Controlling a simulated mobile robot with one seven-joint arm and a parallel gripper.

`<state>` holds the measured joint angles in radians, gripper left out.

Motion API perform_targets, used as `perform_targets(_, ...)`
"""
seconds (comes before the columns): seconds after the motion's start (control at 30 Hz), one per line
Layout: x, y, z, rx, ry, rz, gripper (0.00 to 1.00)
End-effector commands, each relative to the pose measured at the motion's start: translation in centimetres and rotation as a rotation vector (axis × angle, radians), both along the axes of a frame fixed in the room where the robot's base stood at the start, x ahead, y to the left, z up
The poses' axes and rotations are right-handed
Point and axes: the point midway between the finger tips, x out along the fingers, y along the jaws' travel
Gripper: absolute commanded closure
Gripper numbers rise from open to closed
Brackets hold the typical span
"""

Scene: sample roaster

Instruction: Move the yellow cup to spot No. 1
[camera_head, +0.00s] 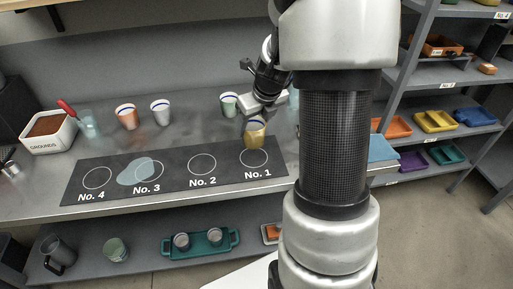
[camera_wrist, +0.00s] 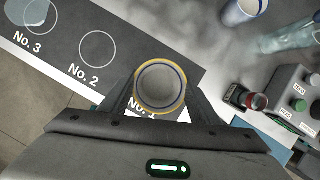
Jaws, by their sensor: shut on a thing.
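The yellow cup (camera_head: 255,137) has a white inside and a blue ring near its rim. My gripper (camera_head: 255,122) is shut on it and holds it upright at the back edge of the spot No. 1 circle (camera_head: 254,171) on the dark mat (camera_head: 224,184). In the wrist view the cup (camera_wrist: 160,109) sits between the two fingers of my gripper (camera_wrist: 160,98), and it hides the circle; the No. 1 label is partly covered. I cannot tell whether the cup's base touches the mat.
Spots No. 2 (camera_head: 202,164) and No. 4 (camera_head: 97,178) are bare; a bluish patch (camera_head: 140,171) lies over No. 3. A grounds box (camera_head: 48,133) is at left.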

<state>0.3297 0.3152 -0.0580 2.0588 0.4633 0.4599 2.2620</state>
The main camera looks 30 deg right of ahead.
Motion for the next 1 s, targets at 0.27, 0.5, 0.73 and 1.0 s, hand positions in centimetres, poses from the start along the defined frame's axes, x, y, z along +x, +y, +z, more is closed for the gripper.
perform_targets(0.27, 0.0, -0.1, -3.1, 0.000, -0.001, -0.001, 0.72)
perform_targets(0.5, 0.0, -0.1, -6.3, 0.001, 0.000, -0.002, 0.72)
perform_targets(0.73, 0.0, 0.0, -6.2, -0.001, -0.002, 0.000, 0.72)
perform_targets(1.0, 0.0, 0.0, -6.6, -0.001, 0.000, 0.000, 0.26)
